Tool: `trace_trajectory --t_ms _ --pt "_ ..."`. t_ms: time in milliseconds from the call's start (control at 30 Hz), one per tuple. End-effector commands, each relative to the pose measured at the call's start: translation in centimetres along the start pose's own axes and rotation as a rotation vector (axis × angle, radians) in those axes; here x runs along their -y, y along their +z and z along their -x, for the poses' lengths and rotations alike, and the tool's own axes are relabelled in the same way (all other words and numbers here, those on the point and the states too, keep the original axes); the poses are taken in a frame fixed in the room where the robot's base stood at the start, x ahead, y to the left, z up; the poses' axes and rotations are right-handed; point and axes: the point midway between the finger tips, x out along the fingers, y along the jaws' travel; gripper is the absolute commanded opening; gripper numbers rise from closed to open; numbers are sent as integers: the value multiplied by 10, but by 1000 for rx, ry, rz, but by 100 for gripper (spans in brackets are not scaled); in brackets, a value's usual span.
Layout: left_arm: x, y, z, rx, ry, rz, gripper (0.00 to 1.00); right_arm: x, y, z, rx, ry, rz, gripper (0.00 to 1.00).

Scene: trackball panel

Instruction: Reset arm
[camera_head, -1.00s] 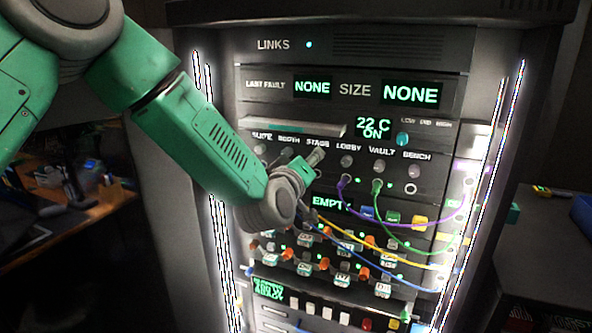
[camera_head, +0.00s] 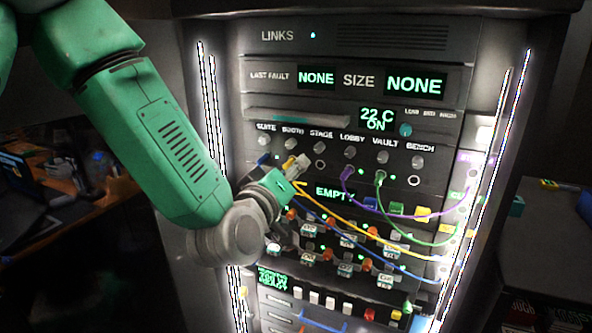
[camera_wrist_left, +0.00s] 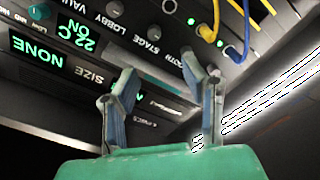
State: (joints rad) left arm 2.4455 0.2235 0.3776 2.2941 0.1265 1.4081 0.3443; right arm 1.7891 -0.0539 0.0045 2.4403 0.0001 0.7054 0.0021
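The reset target is my left arm, which enters the head view from the upper left. Its gripper (camera_head: 299,166) is in front of the rack panel, just below the STAGE and BOOTH knobs. In the left wrist view the gripper's two fingers (camera_wrist_left: 163,75) stand apart with nothing between them, and the panel lies beyond. A yellow plug (camera_wrist_left: 207,32) and a blue plug (camera_wrist_left: 233,52) sit in the panel's sockets there, to the right of and beyond the fingers. My right gripper is in neither view.
The rack (camera_head: 350,50) fills the middle. A purple cable (camera_head: 400,218), a green cable (camera_head: 430,240), a yellow cable and a blue cable hang across its lower front. A grey shelf edge (camera_head: 305,116) juts out above the knobs.

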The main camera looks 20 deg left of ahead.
Motion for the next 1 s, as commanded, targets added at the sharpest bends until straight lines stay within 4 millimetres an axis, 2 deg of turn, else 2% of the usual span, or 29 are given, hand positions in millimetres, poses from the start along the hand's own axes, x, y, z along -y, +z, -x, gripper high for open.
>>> trace_trajectory --t_ms 167,267,367,467,600,667,800,867,900,1000 --pt "5 -1 0 3 -4 1 39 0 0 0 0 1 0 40" --pt "19 14 3 39 -26 -20 39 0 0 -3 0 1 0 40" --pt "53 49 12 133 -78 -73 39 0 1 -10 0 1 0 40" --pt "102 100 32 277 -154 -155 39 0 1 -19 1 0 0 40" --pt "173 169 77 506 -262 -276 39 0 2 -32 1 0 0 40" --pt "202 195 102 608 -304 -326 39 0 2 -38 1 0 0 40" --pt "268 247 171 856 -402 -437 39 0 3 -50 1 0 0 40" --pt "294 264 203 965 -439 -481 39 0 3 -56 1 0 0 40" --pt "310 274 226 1037 -462 -508 39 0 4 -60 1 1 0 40" --pt "343 290 278 1203 -513 -566 39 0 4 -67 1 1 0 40"
